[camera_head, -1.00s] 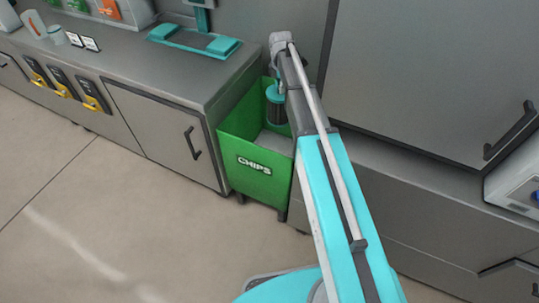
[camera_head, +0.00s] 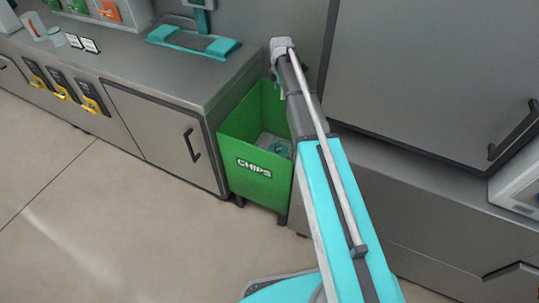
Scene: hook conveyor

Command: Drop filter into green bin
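The green bin (camera_head: 262,178), labelled CHIPS, stands on short legs in the gap at the end of the grey counter. My gripper (camera_head: 279,88) is above the bin's back part, at the end of my raised arm. It is small and mostly hidden behind my arm, so its finger opening is unclear. The filter is apart from it, well below.
The grey counter (camera_head: 130,75) runs along the left, with a teal-handled fixture (camera_head: 193,42) on top and yellow-black latches on its front. Grey cabinets (camera_head: 430,80) stand close on the right. The floor (camera_head: 110,220) in front is clear.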

